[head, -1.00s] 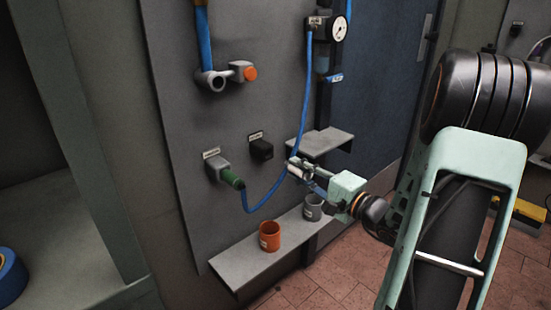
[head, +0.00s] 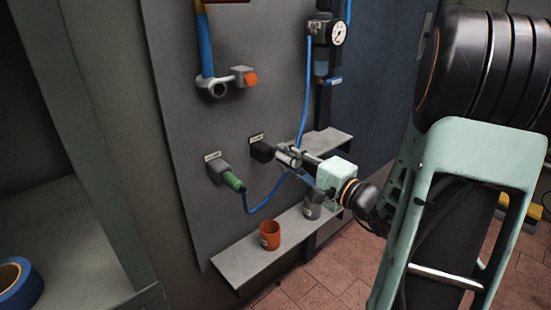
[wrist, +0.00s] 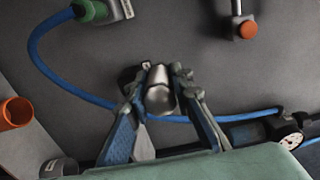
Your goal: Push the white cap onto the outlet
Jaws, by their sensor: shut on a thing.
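The white cap (wrist: 160,92), a short pale cylinder, is held between the two fingers of my gripper (wrist: 159,88). In the head view the cap (head: 287,156) is right beside a black outlet block (head: 262,150) on the grey panel. In the wrist view the black block (wrist: 129,75) is partly hidden behind the cap and fingers. I cannot tell whether the cap touches it. My gripper (head: 299,159) reaches in from the right. To the left, a grey block (head: 218,170) carries a green connector (head: 234,182).
A blue hose (head: 265,208) loops from the green connector, passing behind my gripper. Below, a shelf (head: 236,271) holds an orange cup (head: 270,235) and a grey cup (head: 312,207). A gauge (head: 338,34) sits upper right. An orange-ended fitting (head: 249,79) is above.

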